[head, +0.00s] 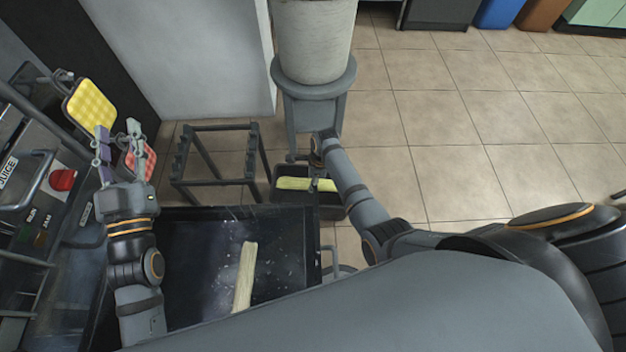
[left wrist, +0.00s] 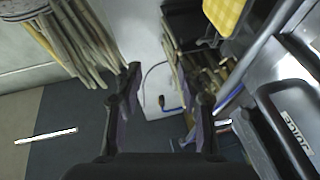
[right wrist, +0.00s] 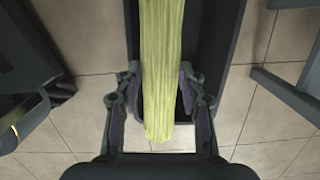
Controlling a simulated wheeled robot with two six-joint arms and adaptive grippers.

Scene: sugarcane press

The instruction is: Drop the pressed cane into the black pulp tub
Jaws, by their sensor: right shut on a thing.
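The pressed cane (head: 305,184) is a flat, pale green strip. My right gripper (right wrist: 157,85) is shut on it in the right wrist view, where the cane (right wrist: 165,60) runs lengthwise away between the fingers. The black pulp tub (head: 330,211) stands on the floor beyond the table, and the cane shows over its opening. The tub's dark wall (right wrist: 232,40) is behind the cane in the right wrist view. I cannot tell how high the cane is above the tub's bottom. My left gripper (head: 118,143) is open and empty at the left; it also shows in the left wrist view (left wrist: 167,90).
Another pale cane piece (head: 245,275) lies on the black table (head: 190,250). A grey stand with a pale bucket (head: 315,40) is behind the tub. A dark rack (head: 215,155) is left of it. The juice machine (head: 45,180) is at far left. Tiled floor at right is open.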

